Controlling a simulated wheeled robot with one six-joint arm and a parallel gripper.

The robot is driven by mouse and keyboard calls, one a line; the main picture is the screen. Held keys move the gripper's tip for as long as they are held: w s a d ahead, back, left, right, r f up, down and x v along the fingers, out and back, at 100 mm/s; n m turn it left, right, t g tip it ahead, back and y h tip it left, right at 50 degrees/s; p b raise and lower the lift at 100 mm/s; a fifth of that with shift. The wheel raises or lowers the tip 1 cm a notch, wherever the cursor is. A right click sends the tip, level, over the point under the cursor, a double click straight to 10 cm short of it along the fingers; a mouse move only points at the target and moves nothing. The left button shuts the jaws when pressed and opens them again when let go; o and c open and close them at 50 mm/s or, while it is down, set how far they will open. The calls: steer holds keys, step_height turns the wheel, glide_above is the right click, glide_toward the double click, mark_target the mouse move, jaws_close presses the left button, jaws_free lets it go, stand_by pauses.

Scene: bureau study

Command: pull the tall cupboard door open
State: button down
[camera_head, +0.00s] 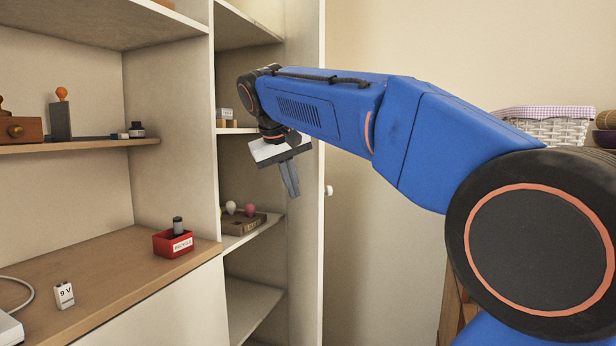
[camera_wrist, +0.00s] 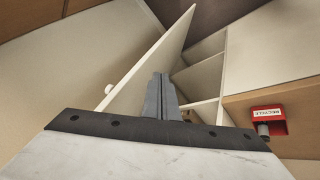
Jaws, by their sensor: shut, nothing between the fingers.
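The tall cupboard door (camera_head: 305,230) stands wide open, swung out from the cupboard, with its inner face showing in the head view. Its white knob (camera_head: 328,190) is on the far, outer side of the door. In the wrist view the door (camera_wrist: 150,65) is a pale slanted panel, with the knob (camera_wrist: 109,89) on its left side. My gripper (camera_head: 291,188) is shut and empty, pointing down on the inner side of the door, in front of the open shelves. In the wrist view its fingers (camera_wrist: 160,85) overlap the door's lower part; I cannot tell whether they touch it.
Inside the cupboard, a shelf holds a brown box with round-topped items (camera_head: 243,222). Left, a desk surface (camera_head: 120,270) carries a red container (camera_head: 172,243) and a 9 V battery (camera_head: 64,295). A white basket (camera_head: 545,130) stands at right.

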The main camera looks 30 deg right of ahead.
steer(key=w+d+r+m+h, duration=0.2)
steer(key=w+r, duration=0.7)
steer(key=w, duration=0.1)
glide_toward(315, 188)
step_height(315, 188, down, 3)
steer(key=w+a, duration=0.2)
steer(key=w, duration=0.1)
steer(key=shift+g, duration=0.3)
steer(key=shift+s+d+f, duration=0.1)
steer(key=shift+s+d, duration=0.1)
steer(key=shift+d, duration=0.5)
steer(key=shift+s+d, duration=0.15)
steer(key=shift+d, duration=0.6)
steer(key=shift+s+d+f, duration=0.1)
steer(key=shift+s+d, duration=0.1)
steer(key=shift+d, duration=0.5)
steer(key=shift+d, duration=0.1)
